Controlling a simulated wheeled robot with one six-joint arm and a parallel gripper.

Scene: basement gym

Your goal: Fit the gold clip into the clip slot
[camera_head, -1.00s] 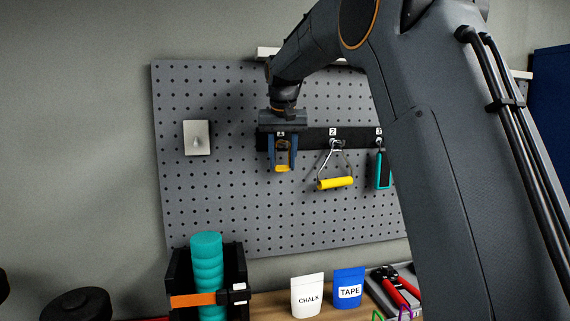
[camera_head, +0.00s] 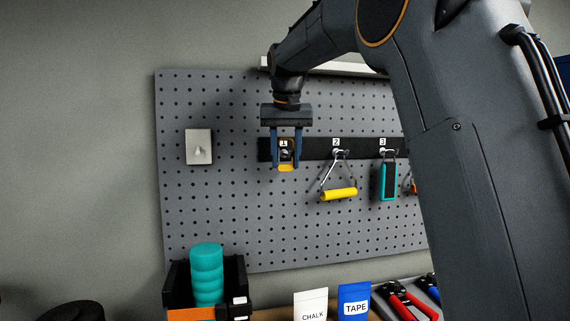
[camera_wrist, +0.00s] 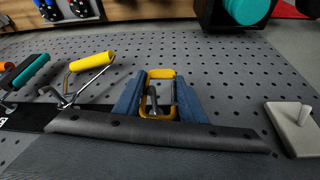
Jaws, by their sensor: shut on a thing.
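My gripper (camera_head: 286,162) points down in front of the grey pegboard, its blue fingers on either side of the gold clip (camera_head: 286,168). In the wrist view the gold clip (camera_wrist: 161,74) is a rounded frame between the two fingers, and my gripper (camera_wrist: 160,88) is shut on it. A metal hook (camera_wrist: 152,98) shows within the clip's frame; I cannot tell whether the clip hangs on it. The label 1 (camera_head: 284,143) on the black rail shows between the fingers. No slot is marked as the clip slot; position 1 lies right behind my gripper.
On the black rail (camera_head: 310,149), a yellow-handled grip (camera_head: 338,194) hangs at 2 and a teal-framed item (camera_head: 388,181) at 3. A pale plate with a peg (camera_head: 199,148) is at left. A teal roller (camera_head: 206,274), a chalk bag (camera_head: 311,305) and a tape bag (camera_head: 354,301) stand below.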

